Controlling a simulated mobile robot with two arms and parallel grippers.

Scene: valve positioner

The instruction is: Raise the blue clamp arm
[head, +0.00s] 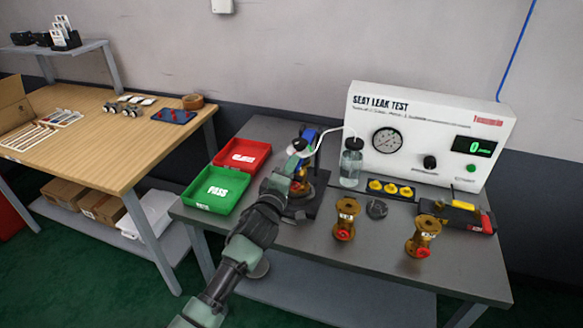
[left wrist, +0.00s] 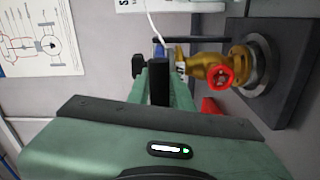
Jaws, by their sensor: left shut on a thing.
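The blue clamp arm (head: 308,135) shows at the top of the test fixture on the grey bench, beside a white hose. In the left wrist view a small blue part of it (left wrist: 158,51) shows just past my fingertips. My left gripper (head: 284,172) reaches the fixture from the front left. It is shut on the clamp arm, though its fingers hide most of the grip. A brass valve with a red knob (left wrist: 215,73) sits in the fixture, beside my fingers in the wrist view. The fixture's dark base plate (head: 299,211) shows partly below my gripper. My right gripper is out of view.
Left of the fixture are a red bin (head: 243,154) and a green PASS bin (head: 216,190). Behind right stand a clear bottle (head: 351,163) and the white leak tester (head: 425,125). Two brass valves (head: 345,218) (head: 423,236) stand at the front right.

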